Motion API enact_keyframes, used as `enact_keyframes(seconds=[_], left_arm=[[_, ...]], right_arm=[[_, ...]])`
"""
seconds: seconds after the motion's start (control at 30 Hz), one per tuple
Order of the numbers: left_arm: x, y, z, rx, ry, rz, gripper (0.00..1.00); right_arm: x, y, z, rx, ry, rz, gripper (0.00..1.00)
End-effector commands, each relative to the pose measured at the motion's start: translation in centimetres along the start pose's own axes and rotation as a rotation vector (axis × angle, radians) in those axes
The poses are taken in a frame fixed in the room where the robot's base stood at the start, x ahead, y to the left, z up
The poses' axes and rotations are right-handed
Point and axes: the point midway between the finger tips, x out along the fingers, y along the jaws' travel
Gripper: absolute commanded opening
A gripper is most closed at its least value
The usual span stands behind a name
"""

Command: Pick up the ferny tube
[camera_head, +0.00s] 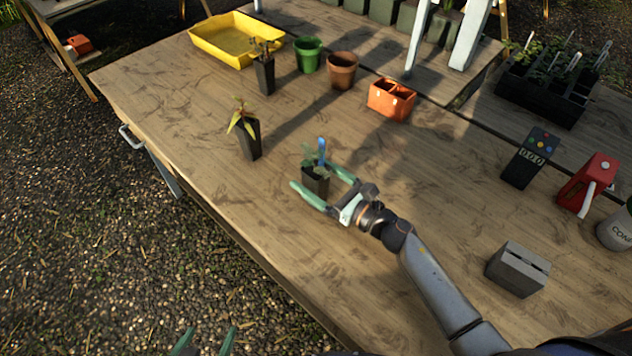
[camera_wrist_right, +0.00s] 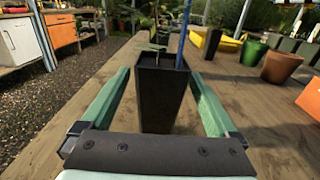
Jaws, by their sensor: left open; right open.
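A black square tube pot (camera_head: 316,181) with small blue-green leaves and a blue label stands upright on the wooden table. It also shows in the right wrist view (camera_wrist_right: 161,98). My right gripper (camera_head: 311,176) is open, with one green finger on each side of this pot. In the right wrist view gaps show between pot and fingers. Another black tube (camera_head: 249,140) with long yellow-green leaves stands behind it to the left. A third black tube (camera_head: 265,76) with a dark brownish plant stands further back. My left gripper (camera_head: 202,342) is open and empty at the bottom edge.
A yellow tray (camera_head: 205,42), green pot (camera_head: 307,54), terracotta pot (camera_head: 342,71) and orange caddy (camera_head: 391,100) stand at the back. A dark counter device (camera_head: 530,158), red dispenser (camera_head: 588,184) and grey block (camera_head: 517,269) are at right. The table's left front is clear.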

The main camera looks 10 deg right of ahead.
Motion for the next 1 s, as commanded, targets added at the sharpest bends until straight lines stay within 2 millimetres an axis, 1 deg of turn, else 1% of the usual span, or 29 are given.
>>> enact_keyframes(seconds=[0.1, 0.9, 0.93, 1.0], left_arm=[[0.02, -0.01, -0.02, 0.001, 0.001, 0.000, 1.00], [0.04, -0.02, -0.12, 0.002, 0.003, 0.000, 1.00], [0.04, -0.02, -0.12, 0.002, 0.003, 0.000, 1.00], [0.03, -0.02, -0.13, 0.002, 0.003, 0.000, 1.00]], right_arm=[[-0.03, 0.00, -0.01, 0.000, 0.000, 0.000, 0.94], [-0.07, -0.03, 0.00, 0.000, 0.000, 0.000, 0.04], [-0.07, -0.03, 0.00, 0.000, 0.000, 0.000, 0.00], [-0.05, -0.03, 0.08, 0.000, -0.002, 0.000, 0.00]])
